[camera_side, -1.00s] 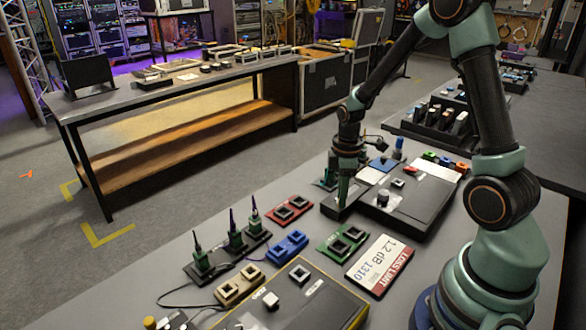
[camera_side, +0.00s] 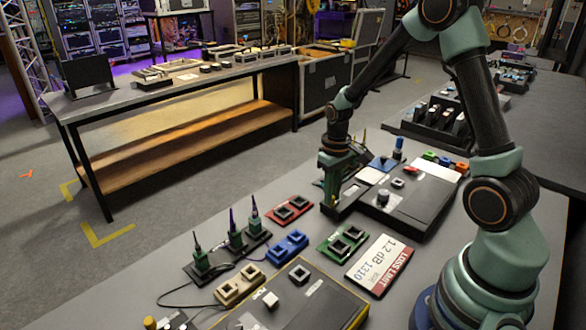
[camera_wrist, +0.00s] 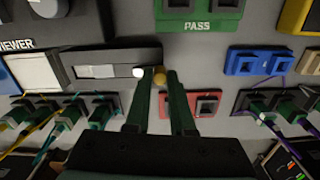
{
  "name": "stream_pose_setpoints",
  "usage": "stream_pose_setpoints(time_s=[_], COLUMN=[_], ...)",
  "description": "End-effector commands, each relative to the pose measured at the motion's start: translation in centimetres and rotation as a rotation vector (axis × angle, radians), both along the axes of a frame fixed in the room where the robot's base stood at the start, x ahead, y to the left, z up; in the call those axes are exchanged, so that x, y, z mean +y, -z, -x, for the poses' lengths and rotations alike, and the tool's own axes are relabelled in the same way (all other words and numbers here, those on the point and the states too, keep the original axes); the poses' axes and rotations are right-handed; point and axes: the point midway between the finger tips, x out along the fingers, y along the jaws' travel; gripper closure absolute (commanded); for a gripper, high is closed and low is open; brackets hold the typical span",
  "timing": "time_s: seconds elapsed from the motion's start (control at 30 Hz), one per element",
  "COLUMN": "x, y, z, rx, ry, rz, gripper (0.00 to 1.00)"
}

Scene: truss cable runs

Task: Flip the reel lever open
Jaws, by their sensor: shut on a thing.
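The dark, narrow reel box (camera_wrist: 95,62) lies left of centre in the wrist view, with a pale strip and a white spot near its right end. In the side view it sits beside the larger black viewer unit (camera_side: 400,205). A small gold-coloured knob (camera_wrist: 160,77), apparently the reel lever's end, shows just past the box's right end. My gripper (camera_wrist: 158,73) has its two green fingers on either side of this knob, shut on it. In the side view my gripper (camera_side: 328,200) is low at the box's left end. The rest of the lever is hidden.
A red dual-socket block (camera_wrist: 205,108) is just beside my right finger in the wrist view. A green PASS block (camera_wrist: 198,12) and blue block (camera_wrist: 262,62) are near. Green connectors with cables (camera_wrist: 70,110) stand at left. A loss-limit card (camera_side: 380,265) lies in front.

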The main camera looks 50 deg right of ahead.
Motion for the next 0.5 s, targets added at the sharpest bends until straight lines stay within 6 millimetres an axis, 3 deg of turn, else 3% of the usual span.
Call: stream_pose_setpoints(time_s=[0.5], x=[-0.3], y=[-0.1], z=[-1.6], rx=[-0.004], ry=[0.491], rz=[0.001], gripper=[1.00])
